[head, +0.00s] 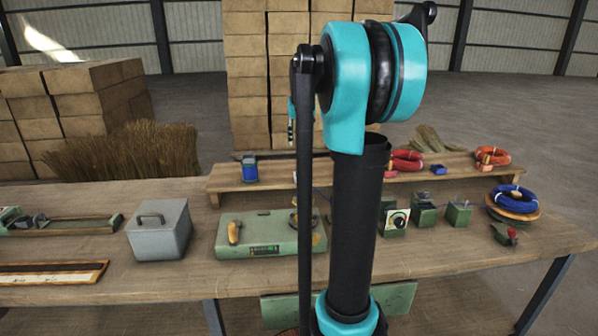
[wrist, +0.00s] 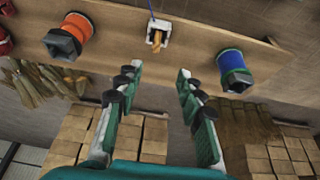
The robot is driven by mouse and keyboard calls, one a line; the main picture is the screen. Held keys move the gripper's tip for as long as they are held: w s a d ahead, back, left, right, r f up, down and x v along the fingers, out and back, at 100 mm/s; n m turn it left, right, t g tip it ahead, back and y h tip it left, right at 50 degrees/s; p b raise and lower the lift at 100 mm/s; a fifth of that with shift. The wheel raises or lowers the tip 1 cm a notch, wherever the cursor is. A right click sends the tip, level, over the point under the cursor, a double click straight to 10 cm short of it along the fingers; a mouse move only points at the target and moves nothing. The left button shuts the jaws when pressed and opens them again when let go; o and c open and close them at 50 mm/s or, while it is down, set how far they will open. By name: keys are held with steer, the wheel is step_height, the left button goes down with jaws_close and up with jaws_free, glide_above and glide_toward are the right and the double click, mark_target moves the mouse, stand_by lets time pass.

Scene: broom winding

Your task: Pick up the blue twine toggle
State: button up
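In the wrist view, a small tan-orange toggle (wrist: 157,44) sits in a white holder (wrist: 165,26) on the wooden shelf, with a thin blue strand running up from it. I take this to be the blue twine toggle; the strand's far end is out of frame. My gripper (wrist: 158,73) is open and empty, its two green fingers pointing toward the shelf with the toggle beyond and between their tips, not touching. In the head view my arm hides most of the gripper (head: 291,122), and the toggle and holder are hidden behind it.
A blue spool (wrist: 232,62) and an orange-red spool (wrist: 76,30) flank the holder on the shelf (head: 225,182). Stacked cartons (head: 246,60) rise behind.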

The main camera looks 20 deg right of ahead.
glide_toward(300, 164)
steer(key=x, duration=0.5)
steer(key=shift+w+a+f, duration=0.1)
steer(key=shift+a+f, duration=0.15)
steer(key=shift+a, duration=0.15)
steer(key=shift+d+x, duration=0.2)
steer(key=shift+x, duration=1.15)
steer(key=shift+d+x, duration=0.2)
steer(key=shift+x, duration=1.15)
jaws_close()
